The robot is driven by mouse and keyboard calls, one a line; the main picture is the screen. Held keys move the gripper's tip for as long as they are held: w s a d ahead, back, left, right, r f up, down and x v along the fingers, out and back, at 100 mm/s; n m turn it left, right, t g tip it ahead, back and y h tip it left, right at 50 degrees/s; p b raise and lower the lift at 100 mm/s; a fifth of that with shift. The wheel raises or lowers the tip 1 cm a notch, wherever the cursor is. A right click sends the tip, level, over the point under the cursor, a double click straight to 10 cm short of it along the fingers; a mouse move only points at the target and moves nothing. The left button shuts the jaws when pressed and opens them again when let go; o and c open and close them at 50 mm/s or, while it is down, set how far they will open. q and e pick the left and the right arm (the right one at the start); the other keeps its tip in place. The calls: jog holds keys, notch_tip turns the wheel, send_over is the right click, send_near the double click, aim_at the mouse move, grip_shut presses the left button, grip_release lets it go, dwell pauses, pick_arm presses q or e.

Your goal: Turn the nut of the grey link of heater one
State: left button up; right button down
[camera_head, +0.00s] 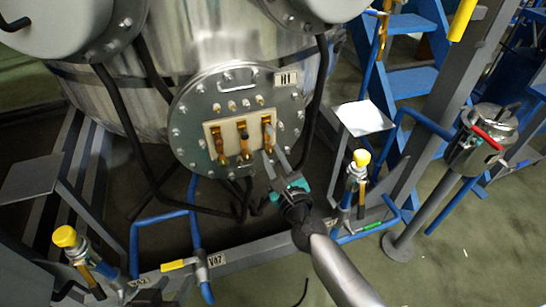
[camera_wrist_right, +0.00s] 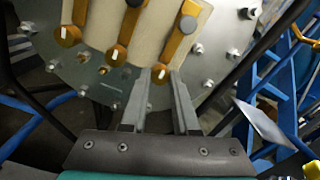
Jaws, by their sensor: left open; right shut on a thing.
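Heater one is a round bolted metal flange (camera_head: 190,105) with an H1 label (camera_head: 284,78), on the steel vessel. Its cream panel (camera_head: 231,126) carries three upright links with nuts at their lower ends. The left link (camera_head: 219,144) and right link (camera_head: 267,127) look brass-orange; the middle link (camera_head: 242,133) looks darker at its top. My right gripper (camera_head: 269,153) is shut on the lower nut (camera_wrist_right: 160,73) of the right-hand link, which also shows in the right wrist view (camera_wrist_right: 182,32). My left gripper is not in view.
Black cables (camera_head: 128,130) hang around the flange. Blue pipes (camera_head: 135,240) run below. A blue stair (camera_head: 412,80) and a red-handled metal pot (camera_head: 478,150) are at right.

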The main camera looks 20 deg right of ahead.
dwell(0.3)
jog(key=c, duration=0.7)
grip_release()
pick_arm(q)
jog(key=shift+s+a+g+y+p, duration=0.45)
jog(key=shift+s+a+g, duration=0.3)
jog(key=shift+a, duration=0.2)
pick_arm(e)
jog(key=s, duration=1.5)
jog(key=shift+s+d, duration=0.15)
jog(key=shift+d, duration=0.1)
